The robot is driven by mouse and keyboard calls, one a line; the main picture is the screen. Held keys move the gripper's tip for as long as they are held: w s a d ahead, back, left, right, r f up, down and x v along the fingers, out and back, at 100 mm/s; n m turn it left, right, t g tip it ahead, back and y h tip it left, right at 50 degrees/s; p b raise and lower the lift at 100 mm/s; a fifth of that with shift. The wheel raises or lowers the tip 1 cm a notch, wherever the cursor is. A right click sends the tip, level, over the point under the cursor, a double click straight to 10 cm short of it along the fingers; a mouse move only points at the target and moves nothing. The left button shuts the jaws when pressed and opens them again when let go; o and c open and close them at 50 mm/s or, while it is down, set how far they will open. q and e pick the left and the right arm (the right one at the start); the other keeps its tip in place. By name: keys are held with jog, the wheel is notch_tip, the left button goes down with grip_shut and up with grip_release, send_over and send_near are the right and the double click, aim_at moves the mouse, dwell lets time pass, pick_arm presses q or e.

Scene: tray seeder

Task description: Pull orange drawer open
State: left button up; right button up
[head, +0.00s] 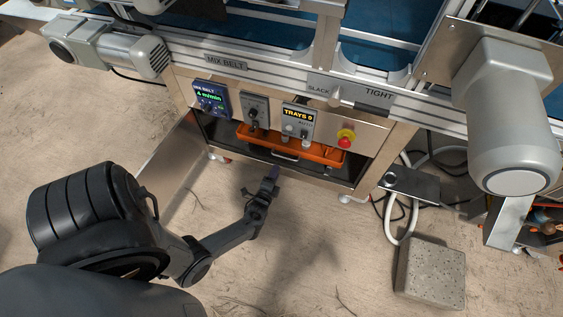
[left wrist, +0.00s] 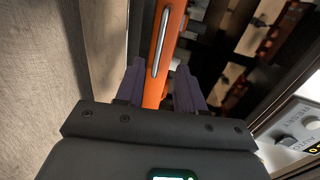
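The orange drawer (head: 318,151) sits low in the machine's cabinet, below the control panel, in the head view. Its silver bar handle (head: 285,156) is on the front face. In the left wrist view the orange drawer front (left wrist: 176,28) runs upright, with the handle (left wrist: 160,45) along it. My left gripper (head: 272,172) is just in front of the drawer, near the handle's left end. In the left wrist view its two dark purple fingers (left wrist: 160,82) stand apart, one on each side of the orange strip. I cannot tell whether they touch it. My right gripper is not in view.
Above the drawer are a blue-screen display (head: 210,98), a trays counter (head: 298,117) and a red stop button (head: 346,137). A concrete block (head: 430,272) and a white hose (head: 397,228) lie on the floor at right. The floor in front of the cabinet is mostly clear.

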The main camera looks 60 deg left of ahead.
pick_arm(q)
jog(key=b+x, duration=0.4)
jog(key=x, duration=0.4)
jog(key=shift+s+a+f, duration=0.1)
jog(key=shift+s, duration=0.05)
jog(key=shift+w+a+b, duration=0.4)
jog(key=shift+w+b, duration=0.05)
grip_shut()
